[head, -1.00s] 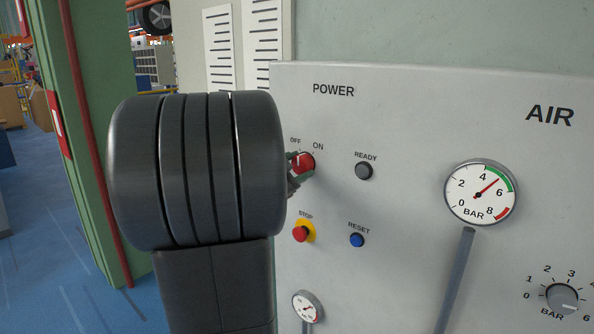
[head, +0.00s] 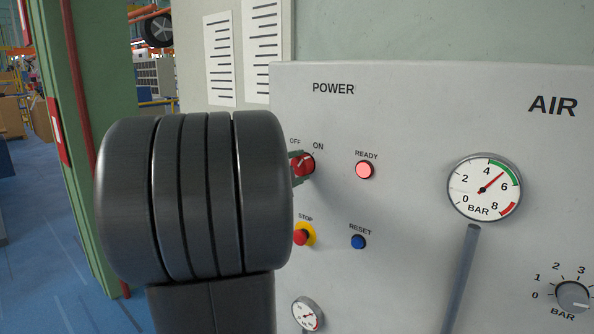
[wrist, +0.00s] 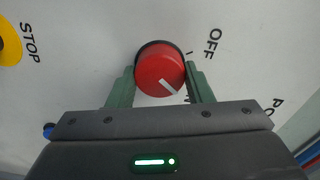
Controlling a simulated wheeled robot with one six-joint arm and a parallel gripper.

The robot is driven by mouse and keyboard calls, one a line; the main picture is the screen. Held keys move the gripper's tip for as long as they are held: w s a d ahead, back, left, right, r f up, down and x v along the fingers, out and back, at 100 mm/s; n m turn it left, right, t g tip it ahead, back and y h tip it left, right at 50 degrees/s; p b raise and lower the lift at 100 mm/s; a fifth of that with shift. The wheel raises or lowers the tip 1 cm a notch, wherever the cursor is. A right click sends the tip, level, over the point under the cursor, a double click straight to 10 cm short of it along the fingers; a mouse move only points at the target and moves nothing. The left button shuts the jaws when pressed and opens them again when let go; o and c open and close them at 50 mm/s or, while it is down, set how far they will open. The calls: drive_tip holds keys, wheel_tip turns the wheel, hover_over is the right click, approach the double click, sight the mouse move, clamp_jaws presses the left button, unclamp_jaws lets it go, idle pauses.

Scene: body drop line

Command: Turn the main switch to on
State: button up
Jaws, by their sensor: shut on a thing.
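The main switch is a red round knob (head: 305,163) on the grey panel under POWER, with OFF at its upper left and ON at its upper right. Its white mark points up and right, toward ON. In the wrist view the red knob (wrist: 158,66) sits between the two green fingers of my gripper (wrist: 160,74), which is shut on it from both sides. My gripper (head: 299,167) is mostly hidden behind my dark arm in the head view. The READY lamp (head: 365,170) is lit pinkish red. ON is hidden in the wrist view.
Below the switch are a red STOP button (head: 301,237) on a yellow base and a blue RESET button (head: 358,242). A large pressure gauge (head: 484,188), a grey pipe (head: 461,275) and a BAR dial (head: 572,295) are to the right. A small gauge (head: 307,313) is lower.

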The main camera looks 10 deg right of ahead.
idle(0.4)
drive_tip(key=o, duration=1)
drive_tip(key=shift+s+a, duration=0.1)
drive_tip(key=b+v, duration=0.2)
drive_tip(key=v, duration=1.1)
drive_tip(key=shift+s+a, duration=0.2)
drive_tip(key=p+x, duration=0.2)
drive_tip(key=x, duration=1.1)
drive_tip(key=shift+w+d, duration=0.3)
